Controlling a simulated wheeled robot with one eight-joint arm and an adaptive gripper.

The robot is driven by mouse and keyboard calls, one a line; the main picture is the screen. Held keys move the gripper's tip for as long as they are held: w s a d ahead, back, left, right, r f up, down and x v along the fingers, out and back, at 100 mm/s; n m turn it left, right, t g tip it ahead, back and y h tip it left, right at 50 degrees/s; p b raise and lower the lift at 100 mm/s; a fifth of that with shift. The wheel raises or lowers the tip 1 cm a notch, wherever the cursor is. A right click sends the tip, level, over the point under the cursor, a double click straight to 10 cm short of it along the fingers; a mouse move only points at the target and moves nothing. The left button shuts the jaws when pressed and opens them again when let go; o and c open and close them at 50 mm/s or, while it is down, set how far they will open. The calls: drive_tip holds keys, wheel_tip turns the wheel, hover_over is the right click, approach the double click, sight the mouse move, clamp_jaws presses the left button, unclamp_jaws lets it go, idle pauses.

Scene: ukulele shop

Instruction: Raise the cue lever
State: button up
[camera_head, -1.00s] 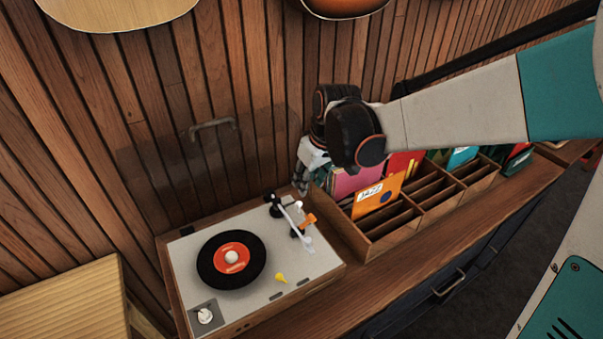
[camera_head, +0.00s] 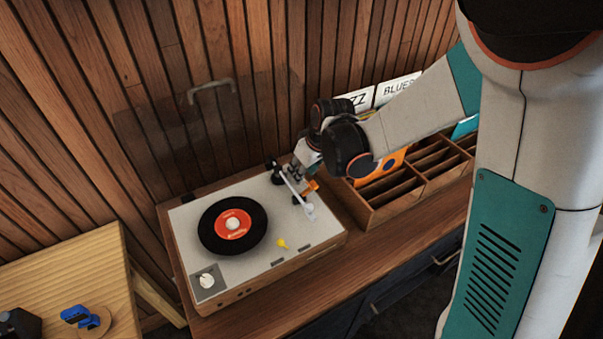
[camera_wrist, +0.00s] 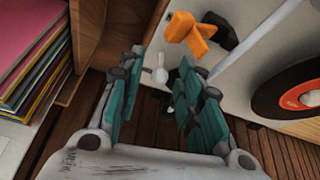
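The turntable (camera_head: 190,225) stands on the wooden cabinet with its clear lid raised. An orange lever (camera_head: 311,186) sits beside the white tonearm (camera_head: 292,188); I take it for the cue lever. In the wrist view, the orange lever (camera_wrist: 188,33) lies beyond the fingertips, up and right, apart from them. My gripper (camera_head: 304,163) is over the turntable's back right corner, close to the tonearm base. In the wrist view, the teal fingers of my gripper (camera_wrist: 157,78) are spread. A small white knob shows between them, with no visible grip on it.
A black record with an orange label (camera_head: 233,225) is on the platter. A wooden surface (camera_head: 110,265) is at left.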

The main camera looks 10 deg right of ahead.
drive_tip(key=shift+x, duration=0.8)
drive_tip(key=shift+c, duration=0.3)
clamp_jaws()
drive_tip(key=shift+w+a+r+g, duration=0.15)
drive_tip(key=shift+w+g, duration=0.1)
drive_tip(key=shift+g, duration=0.35)
drive_tip(key=shift+w+a+g+h, duration=0.1)
drive_tip(key=shift+w+g+h, duration=0.2)
drive_tip(key=shift+g+h, duration=0.3)
drive_tip(key=shift+o, duration=0.3)
unclamp_jaws()
